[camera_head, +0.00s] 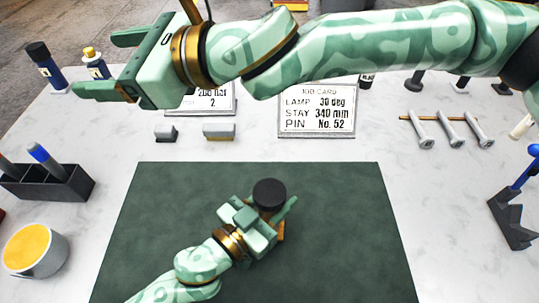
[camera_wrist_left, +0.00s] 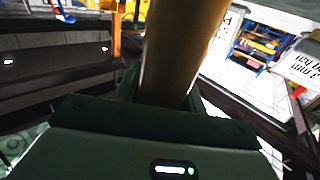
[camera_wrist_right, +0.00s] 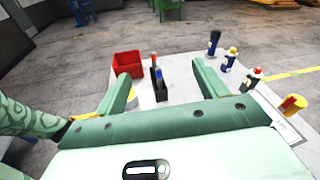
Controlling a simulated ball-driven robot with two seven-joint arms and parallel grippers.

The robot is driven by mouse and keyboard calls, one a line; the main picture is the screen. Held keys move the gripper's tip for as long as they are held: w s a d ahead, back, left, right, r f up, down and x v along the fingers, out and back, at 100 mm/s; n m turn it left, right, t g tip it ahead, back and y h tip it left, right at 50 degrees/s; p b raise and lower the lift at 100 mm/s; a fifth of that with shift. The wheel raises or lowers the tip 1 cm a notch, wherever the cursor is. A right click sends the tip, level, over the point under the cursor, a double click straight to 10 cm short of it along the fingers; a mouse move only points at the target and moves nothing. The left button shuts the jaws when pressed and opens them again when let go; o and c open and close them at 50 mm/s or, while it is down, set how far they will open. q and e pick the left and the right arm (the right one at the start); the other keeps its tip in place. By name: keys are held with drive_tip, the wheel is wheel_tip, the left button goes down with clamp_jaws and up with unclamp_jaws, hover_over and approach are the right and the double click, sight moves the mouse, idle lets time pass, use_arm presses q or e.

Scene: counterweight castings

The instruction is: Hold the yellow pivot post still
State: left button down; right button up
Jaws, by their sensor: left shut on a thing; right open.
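The yellow pivot post stands on the dark green mat (camera_head: 160,235). In the left wrist view the post (camera_wrist_left: 182,50) is a thick brownish-gold cylinder between the fingers. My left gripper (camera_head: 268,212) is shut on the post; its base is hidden. My right gripper (camera_head: 100,64) is open and empty, raised at the upper left. Its spread fingers also show in the right wrist view (camera_wrist_right: 164,80).
A job card (camera_head: 318,120) stands behind the mat, partly under my right arm. Several bolts (camera_head: 450,130) lie on a rack at right, near a blue-handled tool (camera_head: 520,185). A dark pen holder (camera_head: 48,185) and yellow-filled bowl (camera_head: 38,262) stand left. The mat's right side is clear.

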drive_tip(key=s+n+g, duration=0.6)
drive_tip(key=s+n, duration=0.1)
drive_tip(key=n, duration=0.1)
drive_tip(key=s+n+g+h, duration=0.2)
drive_tip(key=s+n+g, duration=0.1)
drive_tip(key=n+t+h, duration=0.6)
drive_tip(key=n+h, duration=0.1)
drive_tip(key=h, duration=0.7)
hover_over(270, 191)
wheel_tip(270, 191, down, 14)
drive_tip(key=shift+f, duration=0.25)
drive_tip(key=shift+f, duration=0.1)
drive_tip(key=shift+f, duration=3.9)
